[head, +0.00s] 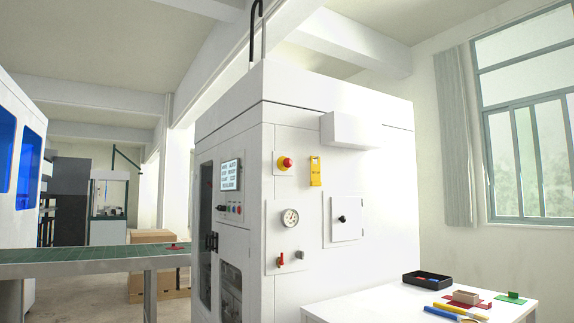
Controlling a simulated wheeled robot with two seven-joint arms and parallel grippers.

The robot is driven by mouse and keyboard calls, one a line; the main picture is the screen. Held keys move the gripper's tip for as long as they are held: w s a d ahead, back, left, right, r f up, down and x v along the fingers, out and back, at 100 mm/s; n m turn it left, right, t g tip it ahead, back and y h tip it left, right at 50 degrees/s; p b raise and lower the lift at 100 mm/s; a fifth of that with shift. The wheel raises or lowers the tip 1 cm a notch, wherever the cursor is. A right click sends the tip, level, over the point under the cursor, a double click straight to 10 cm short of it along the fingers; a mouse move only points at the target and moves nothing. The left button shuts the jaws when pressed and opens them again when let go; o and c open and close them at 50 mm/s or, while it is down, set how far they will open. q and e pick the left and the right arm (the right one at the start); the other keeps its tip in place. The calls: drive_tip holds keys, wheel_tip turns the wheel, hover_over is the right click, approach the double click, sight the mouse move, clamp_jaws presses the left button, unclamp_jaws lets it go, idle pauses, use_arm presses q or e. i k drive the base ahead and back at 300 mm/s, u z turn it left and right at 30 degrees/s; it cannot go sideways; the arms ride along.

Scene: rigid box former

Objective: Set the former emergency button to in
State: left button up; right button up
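The white box former (375,235) stands in the middle of the head view. Neither of my grippers is in view, and nothing covers the button.
Below the button are a gauge (290,217), a red valve handle (281,259) and a small panel with a black knob (342,218). A white table (360,308) with a black tray (427,279) stands at the lower right. A green conveyor (90,261) runs at the left.

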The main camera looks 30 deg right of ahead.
sight(288, 163)
drive_tip(key=z, duration=0.05)
drive_tip(key=i, duration=1.1)
drive_tip(key=z, duration=0.2)
